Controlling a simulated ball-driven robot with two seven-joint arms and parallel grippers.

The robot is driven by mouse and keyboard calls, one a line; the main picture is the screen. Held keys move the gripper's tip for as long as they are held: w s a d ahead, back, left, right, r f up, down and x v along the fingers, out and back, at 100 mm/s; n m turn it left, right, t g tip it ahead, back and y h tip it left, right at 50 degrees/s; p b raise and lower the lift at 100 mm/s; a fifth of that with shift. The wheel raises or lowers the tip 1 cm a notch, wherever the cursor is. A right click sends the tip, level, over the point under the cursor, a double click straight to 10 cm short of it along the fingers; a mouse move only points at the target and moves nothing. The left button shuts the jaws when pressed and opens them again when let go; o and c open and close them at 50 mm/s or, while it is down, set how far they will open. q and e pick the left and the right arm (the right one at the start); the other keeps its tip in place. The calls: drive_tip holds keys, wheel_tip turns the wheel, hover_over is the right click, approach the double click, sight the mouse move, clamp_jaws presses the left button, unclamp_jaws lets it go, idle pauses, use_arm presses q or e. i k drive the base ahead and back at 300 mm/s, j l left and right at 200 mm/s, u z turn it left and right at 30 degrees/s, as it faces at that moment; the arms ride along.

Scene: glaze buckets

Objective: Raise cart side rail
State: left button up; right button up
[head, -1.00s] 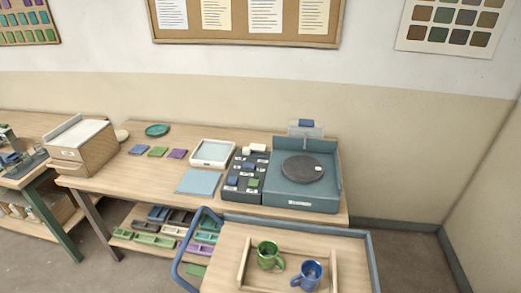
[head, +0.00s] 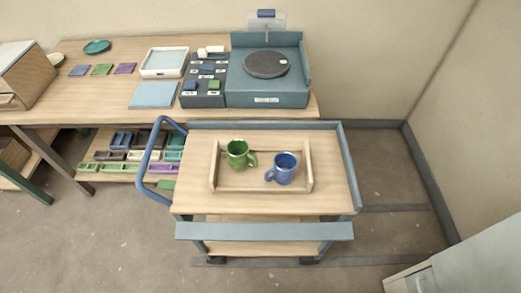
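The cart (head: 190,140) stands in front of the workbench, with a wooden top and a blue push handle (head: 152,165) on its left. Its near side rail (head: 265,231) is a blue-grey bar that hangs below the front edge of the top. Raised edging runs along the back and right sides of the top. A wooden tray (head: 262,189) on the cart holds a green mug (head: 238,153) and a blue mug (head: 285,168), both upright. Neither of my grippers is in the head view.
The workbench (head: 110,110) behind carries a teal turntable unit (head: 267,90), a dark block holder (head: 203,97) and a white tray (head: 165,62). A pale cabinet (head: 470,262) is at the lower right. The floor in front of the cart is clear.

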sight(185, 230)
drive_tip(key=k+j+z, duration=0.2)
drive_tip(key=z, duration=0.15)
drive_tip(key=k+j+z, duration=0.2)
drive_tip(key=z, duration=0.2)
drive_tip(key=k+j+z, duration=0.2)
drive_tip(key=z, duration=0.15)
drive_tip(key=k, duration=0.05)
